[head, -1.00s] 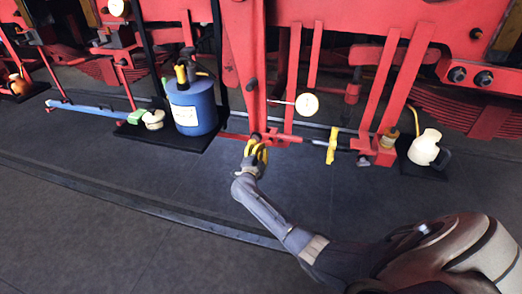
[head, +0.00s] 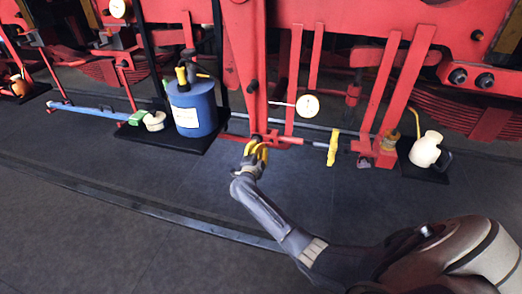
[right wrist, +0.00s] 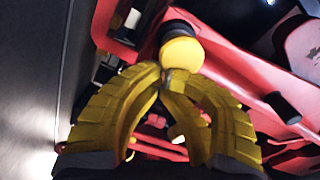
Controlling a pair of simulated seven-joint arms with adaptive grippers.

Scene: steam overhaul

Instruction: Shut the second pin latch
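My right gripper (head: 257,146) is at the foot of the upright red lever, by a dark round end (head: 256,137). In the right wrist view its yellow fingers (right wrist: 164,82) curve in until their tips meet. A round yellow knob (right wrist: 182,52) with a dark collar is right at the tips; I cannot tell whether they touch or grip it. Right of the gripper in the head view, a grey rod (head: 318,143) runs to an upright yellow handle (head: 333,148). A gap separates this handle from the red bracket (head: 383,152). Which part is the second pin latch is unclear. My left gripper is out of view.
A blue canister (head: 193,108) stands on a black mat at left, beside a blue bar (head: 90,112). A cream jug (head: 426,149) stands at right. A white dial (head: 308,105) sits above the rod. The dark floor in front is clear.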

